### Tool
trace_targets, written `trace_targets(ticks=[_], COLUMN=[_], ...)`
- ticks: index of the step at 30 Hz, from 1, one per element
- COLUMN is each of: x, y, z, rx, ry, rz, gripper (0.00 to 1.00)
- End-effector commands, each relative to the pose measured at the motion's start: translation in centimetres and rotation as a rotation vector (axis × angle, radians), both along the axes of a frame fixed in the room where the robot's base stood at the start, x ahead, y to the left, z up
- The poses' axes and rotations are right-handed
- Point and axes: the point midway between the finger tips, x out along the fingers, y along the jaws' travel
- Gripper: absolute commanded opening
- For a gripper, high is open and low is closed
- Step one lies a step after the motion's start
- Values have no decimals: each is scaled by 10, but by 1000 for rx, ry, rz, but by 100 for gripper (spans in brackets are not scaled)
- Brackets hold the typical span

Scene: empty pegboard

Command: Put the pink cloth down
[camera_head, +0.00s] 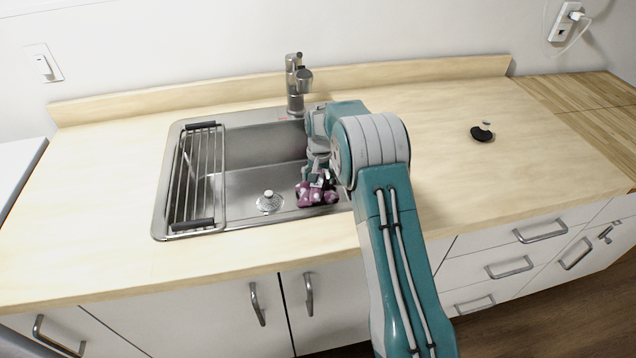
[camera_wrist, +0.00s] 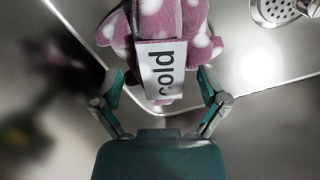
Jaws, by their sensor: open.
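The pink cloth (camera_head: 312,196) has white spots and lies crumpled in the front right of the metal sink (camera_head: 243,185). My gripper (camera_head: 322,178) is down in the sink right at the cloth. In the wrist view my gripper (camera_wrist: 158,85) is open, with one finger on each side of the cloth and label. Whether the fingers touch the cloth I cannot tell.
A drain (camera_head: 270,201) lies left of the cloth. A wire rack (camera_head: 198,175) covers the sink's left side, and a faucet (camera_head: 297,85) stands behind. A dark round object (camera_head: 481,133) lies on the wooden counter (camera_head: 440,110), which is otherwise mostly clear.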

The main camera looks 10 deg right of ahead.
Motion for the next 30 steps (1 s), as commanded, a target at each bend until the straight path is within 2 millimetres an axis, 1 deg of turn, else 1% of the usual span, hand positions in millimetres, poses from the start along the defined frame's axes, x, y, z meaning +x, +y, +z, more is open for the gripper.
trace_targets(ticks=[1, 6, 12, 15, 20, 23, 25, 27, 29, 30], x=[1, 0, 0, 0, -2, -11, -22, -39, -55, -66], y=[-1, -1, -3, -3, -3, -3, -2, -2, -1, -1], z=[12, 48, 85, 96, 108, 125, 147, 171, 191, 203], rx=[0, 0, 0, 0, 0, -2, -4, -7, -10, -12], ry=[-4, -4, -3, -2, -4, -22, -45, -70, -94, -109], rz=[0, 0, 0, 0, 2, 12, 27, 44, 61, 72], gripper=[93, 93, 93, 93, 93, 93, 93, 93, 93, 93])
